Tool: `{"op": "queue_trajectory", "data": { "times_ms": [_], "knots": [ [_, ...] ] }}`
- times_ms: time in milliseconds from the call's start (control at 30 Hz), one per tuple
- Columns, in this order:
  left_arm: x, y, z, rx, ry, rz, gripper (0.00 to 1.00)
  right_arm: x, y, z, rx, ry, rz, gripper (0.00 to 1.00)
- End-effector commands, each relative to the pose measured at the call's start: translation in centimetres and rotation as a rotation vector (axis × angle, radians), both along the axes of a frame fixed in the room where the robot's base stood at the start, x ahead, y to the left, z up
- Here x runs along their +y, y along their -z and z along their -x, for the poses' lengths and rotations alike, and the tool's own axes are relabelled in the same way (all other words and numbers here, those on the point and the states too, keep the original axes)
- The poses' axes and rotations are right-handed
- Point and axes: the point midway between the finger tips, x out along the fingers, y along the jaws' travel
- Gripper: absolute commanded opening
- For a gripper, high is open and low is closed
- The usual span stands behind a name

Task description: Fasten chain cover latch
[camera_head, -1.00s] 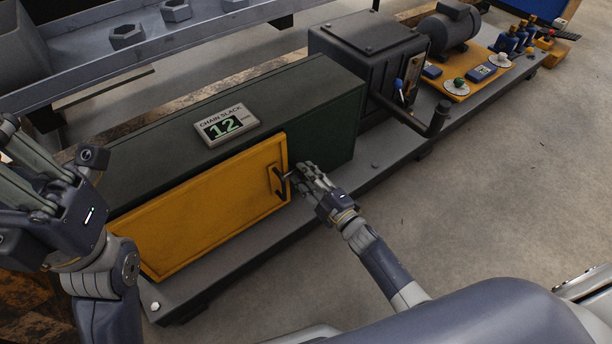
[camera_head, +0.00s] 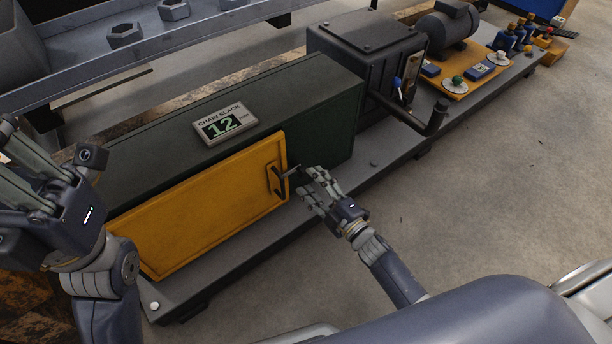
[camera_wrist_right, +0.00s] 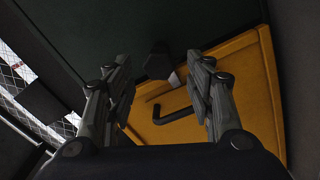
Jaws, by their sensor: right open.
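The yellow chain cover (camera_head: 205,215) lies against the front of the dark green housing (camera_head: 335,145). A bent black handle (camera_head: 274,182) is at its right end and also shows in the wrist view (camera_wrist_right: 172,117). Beside the cover's edge, a small dark latch (camera_head: 294,171) sticks out from the housing. The wrist view shows it as a dark knob (camera_wrist_right: 156,66) with a pale tip close to the cover edge. My right gripper (camera_head: 308,184) is open and empty, just right of the latch; its fingers stand apart on either side of the latch in the wrist view. My left gripper (camera_head: 48,150) is open and empty at the far left.
A "CHAIN SLACK" display (camera_head: 226,123) reading 12 sits on top of the housing. A dark gearbox (camera_head: 365,50) with a crank handle (camera_head: 436,118) stands to the right, with a motor (camera_head: 449,28) behind. The floor (camera_head: 490,180) at the front right is clear.

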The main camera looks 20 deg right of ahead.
Motion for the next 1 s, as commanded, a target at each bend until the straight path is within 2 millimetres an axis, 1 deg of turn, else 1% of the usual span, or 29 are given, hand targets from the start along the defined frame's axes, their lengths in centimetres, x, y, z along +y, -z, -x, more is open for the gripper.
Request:
{"op": "queue_trajectory", "data": {
  "times_ms": [33, 200, 300, 400, 567, 1000],
  "knots": [
    [0.0, 0.0, 0.0, 0.000, 0.000, -0.001, 0.00, -0.5, 0.2, 1.3, 0.003, 0.000, 0.001, 0.49],
    [0.0, 0.0, 0.0, -0.001, 0.000, -0.002, 0.00, -1.7, 0.4, 4.6, 0.003, 0.000, 0.002, 0.49],
    [0.0, 0.0, 0.0, -0.002, 0.000, -0.002, 0.00, -2.2, 0.4, 6.1, 0.003, -0.001, 0.001, 0.49],
    [0.0, 0.0, 0.0, -0.002, 0.000, -0.002, 0.00, -2.6, 0.4, 7.1, 0.001, 0.000, 0.000, 0.49],
    [0.0, 0.0, 0.0, -0.001, 0.000, -0.002, 0.00, -2.8, 0.4, 7.7, 0.000, 0.000, 0.000, 0.49],
    [-0.1, 0.0, 0.0, -0.001, 0.001, -0.003, 0.00, -2.8, 0.4, 7.7, -0.001, -0.001, 0.001, 0.49]
  ]
}}
